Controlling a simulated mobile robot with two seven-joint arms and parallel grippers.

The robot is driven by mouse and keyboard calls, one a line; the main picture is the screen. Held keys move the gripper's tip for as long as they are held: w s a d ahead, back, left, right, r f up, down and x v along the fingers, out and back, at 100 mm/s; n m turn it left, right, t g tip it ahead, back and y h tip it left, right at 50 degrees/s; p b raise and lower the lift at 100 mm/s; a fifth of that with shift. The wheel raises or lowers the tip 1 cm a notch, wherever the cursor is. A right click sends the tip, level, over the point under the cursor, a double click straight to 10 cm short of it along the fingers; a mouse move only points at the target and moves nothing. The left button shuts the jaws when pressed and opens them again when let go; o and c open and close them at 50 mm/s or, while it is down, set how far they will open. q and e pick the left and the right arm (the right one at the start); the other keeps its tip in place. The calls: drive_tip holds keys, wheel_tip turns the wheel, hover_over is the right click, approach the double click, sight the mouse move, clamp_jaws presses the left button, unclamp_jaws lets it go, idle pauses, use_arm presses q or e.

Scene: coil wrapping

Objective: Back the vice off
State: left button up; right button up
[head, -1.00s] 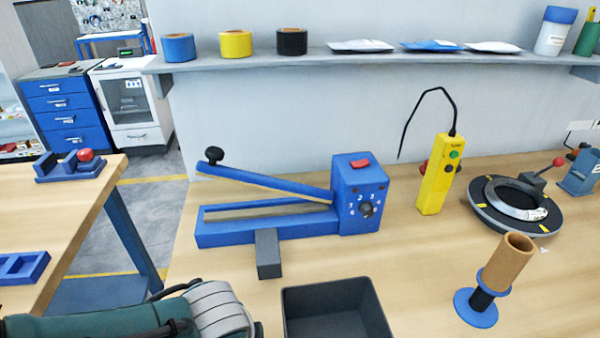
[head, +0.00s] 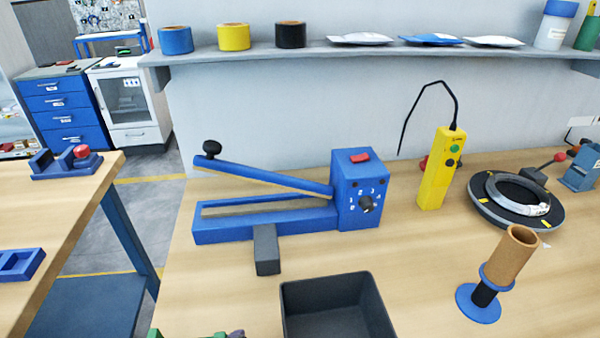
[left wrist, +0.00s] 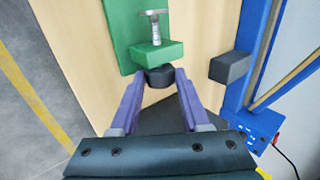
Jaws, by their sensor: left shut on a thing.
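In the left wrist view a green vice (left wrist: 155,53) stands at the edge of the wooden bench, with a metal T-shaped screw (left wrist: 153,25) at its far side and a dark round knob (left wrist: 160,76) on its near side. My left gripper (left wrist: 159,82) has purple fingers, closed on the knob from both sides. Its fingertips partly hide the knob. In the head view only small green parts of the vice (head: 155,333) and a purple bit of my left gripper (head: 236,334) show at the bottom edge. My right gripper is not in view.
A blue heat sealer (head: 265,228) with its arm raised stands behind, its dark foot (left wrist: 231,67) right of the vice. A dark open bin (head: 335,310) sits close by. A yellow pendant (head: 436,180), a ring fixture (head: 515,200) and a brown tube on a blue stand (head: 478,305) are further right.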

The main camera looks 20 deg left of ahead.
use_arm(q)
drive_tip(key=shift+s, duration=0.1)
drive_tip(key=o, duration=0.8)
drive_tip(key=shift+a, duration=0.1)
drive_tip(key=shift+w+r+g+h+p, duration=0.3)
drive_tip(key=shift+r+g+p, duration=0.25)
drive_tip(key=shift+p, duration=0.55)
drive_tip(key=shift+a+f+g, duration=0.1)
drive_tip(key=shift+f+g, duration=0.05)
drive_tip(key=shift+g, duration=0.3)
drive_tip(key=shift+f+g+h, duration=0.2)
drive_tip(key=shift+g+h, duration=0.4)
drive_tip(key=shift+h, duration=0.1)
